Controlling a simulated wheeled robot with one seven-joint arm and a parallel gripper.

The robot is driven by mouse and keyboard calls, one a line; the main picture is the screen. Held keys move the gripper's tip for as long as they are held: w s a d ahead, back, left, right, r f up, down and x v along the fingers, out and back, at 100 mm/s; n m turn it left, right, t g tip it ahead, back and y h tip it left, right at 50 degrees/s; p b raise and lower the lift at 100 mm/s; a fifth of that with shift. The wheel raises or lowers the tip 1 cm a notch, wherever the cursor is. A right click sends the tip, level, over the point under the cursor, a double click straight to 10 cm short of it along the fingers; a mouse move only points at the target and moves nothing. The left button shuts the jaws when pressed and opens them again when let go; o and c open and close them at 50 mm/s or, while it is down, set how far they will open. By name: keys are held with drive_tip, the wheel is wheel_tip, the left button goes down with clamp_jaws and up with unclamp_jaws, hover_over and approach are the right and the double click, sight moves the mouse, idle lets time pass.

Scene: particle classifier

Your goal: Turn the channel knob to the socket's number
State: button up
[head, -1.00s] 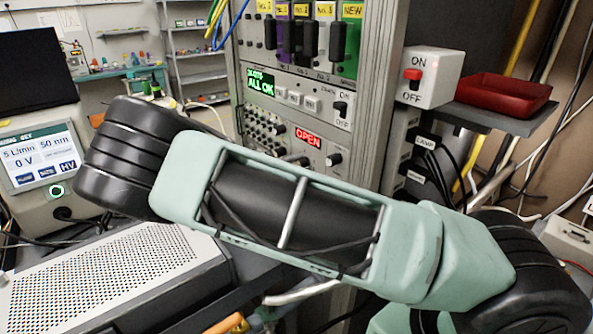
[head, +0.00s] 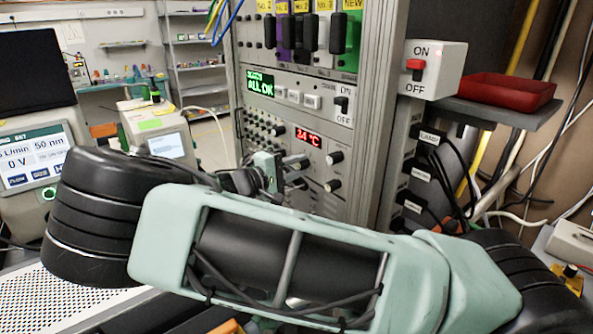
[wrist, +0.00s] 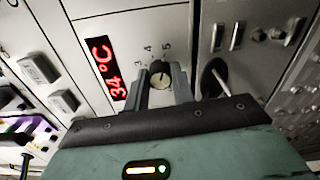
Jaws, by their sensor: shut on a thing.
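My gripper (wrist: 161,88) is shut on a small dark round knob (wrist: 160,72) with a light mark, one finger on each side. The numbers 3, 4 and 5 show on the panel around the knob. I cannot tell exactly which number the mark points to. In the head view my gripper (head: 300,166) is at the rack's lower front panel, left of two black knobs. The knob it holds is hidden there. A red display (wrist: 110,68) beside the knob reads 34 °C. I cannot make out which socket carries the number.
The rack's upper row holds coloured modules, with a green one marked NEW (head: 346,40) at the right. A green display (head: 261,84) reads ALL OK. A white ON/OFF switch box (head: 436,85), a red tray (head: 508,90) and labelled black plugs (head: 420,172) with cables are at the right.

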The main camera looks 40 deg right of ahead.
drive_tip(key=shift+a+f+m, duration=0.1)
drive_tip(key=shift+m, duration=0.2)
drive_tip(key=o, duration=1)
drive_tip(key=a+b, duration=0.3)
drive_tip(key=a, duration=1.4)
drive_tip(key=shift+s+a, duration=0.2)
drive_tip(key=shift+s, duration=0.05)
